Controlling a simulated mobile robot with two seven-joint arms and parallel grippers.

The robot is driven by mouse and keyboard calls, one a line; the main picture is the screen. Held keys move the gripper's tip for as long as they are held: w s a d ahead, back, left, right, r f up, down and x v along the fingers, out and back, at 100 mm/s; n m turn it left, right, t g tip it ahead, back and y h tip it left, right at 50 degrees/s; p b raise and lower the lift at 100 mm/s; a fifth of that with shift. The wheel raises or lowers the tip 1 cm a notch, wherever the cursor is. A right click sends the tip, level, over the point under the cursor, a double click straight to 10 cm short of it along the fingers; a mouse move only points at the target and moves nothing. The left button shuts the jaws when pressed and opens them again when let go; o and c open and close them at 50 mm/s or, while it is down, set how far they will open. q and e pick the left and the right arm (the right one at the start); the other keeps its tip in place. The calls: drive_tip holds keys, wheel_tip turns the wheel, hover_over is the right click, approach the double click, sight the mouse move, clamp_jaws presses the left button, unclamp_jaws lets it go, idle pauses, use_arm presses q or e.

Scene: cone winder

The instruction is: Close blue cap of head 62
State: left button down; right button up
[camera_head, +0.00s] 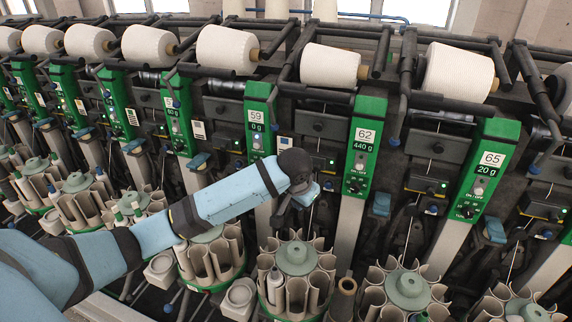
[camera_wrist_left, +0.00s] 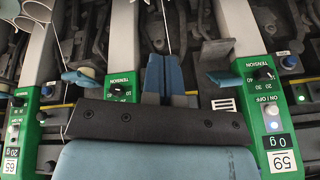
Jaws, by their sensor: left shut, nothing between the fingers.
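The green panel of head 62 (camera_head: 366,134) stands right of centre in the head view, with its number facing out. A blue cap (camera_head: 381,204) sits low on the right of this panel; it also shows left of the middle panel in the wrist view (camera_wrist_left: 82,77). Another blue cap (camera_wrist_left: 225,79) is beside panel 59 (camera_wrist_left: 270,125). I cannot tell which cap belongs to head 62, or whether either is closed. My left gripper (camera_wrist_left: 160,78) is shut and empty between panels 62 and 59, apart from both caps. My right gripper is not in view.
Panel 65 (camera_head: 490,158) stands to the right. White yarn cones (camera_head: 330,66) line the top. Round bobbin magazines (camera_head: 297,258) stand close below my left wrist. Dark arms and thin yarns crowd the gaps between panels.

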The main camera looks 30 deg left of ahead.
use_arm(q)
drive_tip(key=w+a+r+n+y, duration=0.1)
drive_tip(key=w+a+r+n, duration=0.2)
drive_tip(key=w+a+r, duration=0.55)
drive_tip(key=x, duration=0.2)
drive_tip(key=a+x, duration=0.1)
drive_tip(key=x, duration=0.2)
drive_tip(key=s+p+x, duration=0.1)
drive_tip(key=x, duration=0.2)
drive_tip(key=shift+w+a+f, duration=0.15)
drive_tip(key=shift+a+f, duration=0.05)
drive_tip(key=shift+a, duration=0.1)
drive_tip(key=shift+s+f+t+y, duration=0.25)
drive_tip(key=shift+s+t+y, duration=0.05)
drive_tip(key=shift+s+d+f, duration=0.1)
drive_tip(key=shift+f, duration=0.05)
drive_tip(key=shift+s+d+f+t+y+b, duration=0.15)
drive_tip(key=shift+s+f+t+b, duration=0.25)
drive_tip(key=shift+f+t, duration=0.45)
drive_tip(key=shift+s+d+f+t+y+b, duration=0.1)
drive_tip(key=shift+s+f+t+y+b, duration=0.3)
drive_tip(key=shift+f+t, duration=0.45)
drive_tip(key=shift+s+d+f+t+y+b, duration=0.1)
drive_tip(key=shift+s+f+t+b, duration=0.2)
drive_tip(key=shift+s+f+t, duration=0.4)
